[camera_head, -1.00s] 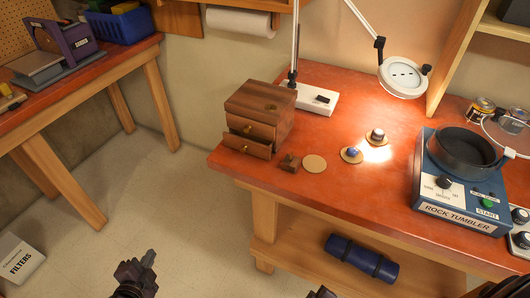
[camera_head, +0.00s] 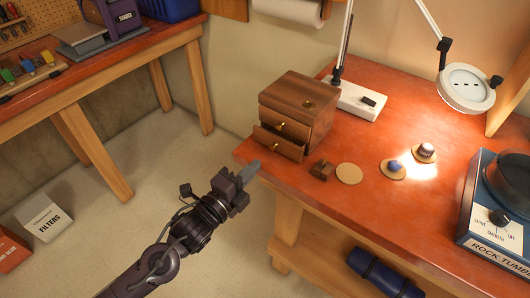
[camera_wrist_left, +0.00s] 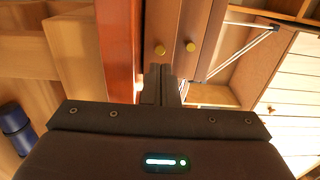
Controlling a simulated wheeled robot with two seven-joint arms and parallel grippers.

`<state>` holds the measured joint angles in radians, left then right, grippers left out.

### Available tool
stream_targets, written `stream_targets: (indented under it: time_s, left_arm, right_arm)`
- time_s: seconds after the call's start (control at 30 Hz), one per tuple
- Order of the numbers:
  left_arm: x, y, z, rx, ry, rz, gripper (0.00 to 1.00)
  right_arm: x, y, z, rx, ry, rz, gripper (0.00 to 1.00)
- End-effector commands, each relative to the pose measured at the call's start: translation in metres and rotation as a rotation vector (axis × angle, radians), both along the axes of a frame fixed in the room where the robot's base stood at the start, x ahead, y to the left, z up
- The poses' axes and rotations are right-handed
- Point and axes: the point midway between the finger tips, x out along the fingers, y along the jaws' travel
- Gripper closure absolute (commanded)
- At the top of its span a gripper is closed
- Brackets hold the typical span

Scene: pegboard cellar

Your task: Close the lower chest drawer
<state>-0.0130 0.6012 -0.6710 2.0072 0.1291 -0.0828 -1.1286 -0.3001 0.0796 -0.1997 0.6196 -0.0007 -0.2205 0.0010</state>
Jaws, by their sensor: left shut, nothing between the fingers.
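The small brown wooden chest (camera_head: 303,88) stands on the red bench top near its left corner. Its lower drawer (camera_head: 277,144) sticks out a little beyond the upper drawer (camera_head: 285,122). My left gripper (camera_head: 250,171) is shut and empty, with its fingertips just in front and to the left of the lower drawer, by the bench edge. I cannot tell whether the fingertips touch. My right gripper is out of view.
A lamp base (camera_head: 356,100) stands behind the chest. The blue rock tumbler (camera_head: 495,225) is at the right. Open floor lies left of the bench.

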Motion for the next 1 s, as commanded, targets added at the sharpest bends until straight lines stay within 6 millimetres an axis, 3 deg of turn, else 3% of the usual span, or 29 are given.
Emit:
stream_targets:
  time_s: [0.1,0.3,0.8,1.0]
  left_arm:
    - [0.020,-0.014,0.003,-0.002,-0.001,0.001,1.00]
    - [0.038,-0.028,0.001,0.000,0.001,0.000,1.00]
    - [0.044,-0.032,-0.001,0.000,0.001,0.000,1.00]
    - [0.065,-0.046,-0.003,-0.001,-0.002,0.002,1.00]
  right_arm:
    - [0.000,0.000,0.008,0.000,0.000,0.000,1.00]
    - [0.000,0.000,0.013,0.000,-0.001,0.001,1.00]
    - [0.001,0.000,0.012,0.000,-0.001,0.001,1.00]
    - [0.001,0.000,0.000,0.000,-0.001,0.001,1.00]
